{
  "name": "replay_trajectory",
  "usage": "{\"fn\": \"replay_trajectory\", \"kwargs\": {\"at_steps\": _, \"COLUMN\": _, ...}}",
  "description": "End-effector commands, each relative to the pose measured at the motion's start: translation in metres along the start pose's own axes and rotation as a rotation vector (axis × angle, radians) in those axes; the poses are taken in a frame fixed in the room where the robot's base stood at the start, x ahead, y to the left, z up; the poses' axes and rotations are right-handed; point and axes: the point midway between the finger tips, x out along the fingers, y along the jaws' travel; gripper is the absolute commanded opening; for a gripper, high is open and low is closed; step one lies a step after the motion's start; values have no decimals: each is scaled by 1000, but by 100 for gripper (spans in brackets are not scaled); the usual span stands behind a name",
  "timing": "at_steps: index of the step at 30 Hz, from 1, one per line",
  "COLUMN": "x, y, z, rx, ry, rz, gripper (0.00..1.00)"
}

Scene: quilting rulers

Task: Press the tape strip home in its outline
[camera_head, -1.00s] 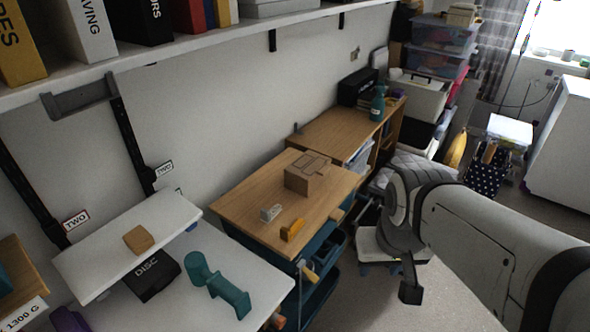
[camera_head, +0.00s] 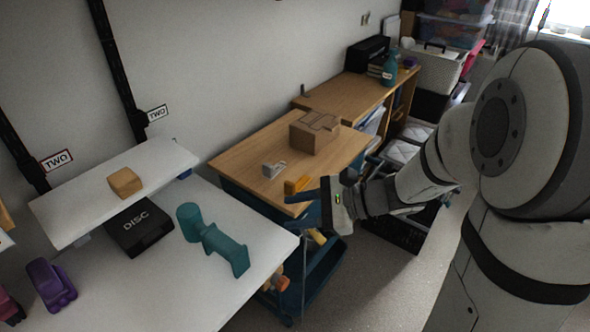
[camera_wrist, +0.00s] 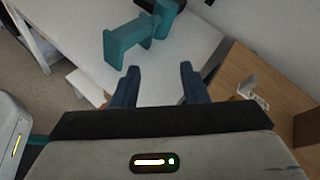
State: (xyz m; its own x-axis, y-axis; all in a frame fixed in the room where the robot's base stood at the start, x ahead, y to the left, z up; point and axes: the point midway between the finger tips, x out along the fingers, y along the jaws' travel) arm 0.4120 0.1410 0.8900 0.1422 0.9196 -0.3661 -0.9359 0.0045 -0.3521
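A brown cardboard box (camera_head: 314,132) stands on the wooden top (camera_head: 240,158) of a teal trolley. Dark outline marks show on its upper face, but I cannot tell which is the tape strip or whether it lies flush. My gripper (camera_head: 302,205) is off the front edge of the trolley top, apart from the box and nearer to me. In the wrist view, its two blue fingers (camera_wrist: 158,75) are spread with nothing between them. A sliver of brown at the right edge of the wrist view may be the box.
A grey-white holder (camera_head: 273,170) and an orange-yellow block (camera_head: 297,185) stand near the trolley's front edge. On the white table left are a teal dumbbell-shaped piece (camera_head: 213,240), a black DISC box (camera_head: 140,228) and a purple toy (camera_head: 50,284). A raised white shelf holds a tan block (camera_head: 124,182).

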Motion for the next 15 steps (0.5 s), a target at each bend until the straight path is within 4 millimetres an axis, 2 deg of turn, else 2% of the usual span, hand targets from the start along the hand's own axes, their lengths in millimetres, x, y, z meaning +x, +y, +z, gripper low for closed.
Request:
{"fn": "replay_trajectory", "kwargs": {"at_steps": 1, "x": 9, "y": -11, "z": -27, "rx": 99, "ry": -53, "rz": -84, "gripper": 40}}
{"fn": "replay_trajectory", "kwargs": {"at_steps": 3, "x": 10, "y": -33, "z": -46, "rx": 212, "ry": -121, "rz": -200, "gripper": 40}}
{"fn": "replay_trajectory", "kwargs": {"at_steps": 7, "x": 5, "y": -63, "z": -78, "rx": 362, "ry": -213, "rz": -371, "gripper": 40}}
{"fn": "replay_trajectory", "kwargs": {"at_steps": 10, "x": 0, "y": -77, "z": -94, "rx": 427, "ry": -255, "rz": -455, "gripper": 40}}
{"fn": "replay_trajectory", "kwargs": {"at_steps": 15, "x": 1, "y": -90, "z": -102, "rx": 463, "ry": -281, "rz": -506, "gripper": 40}}
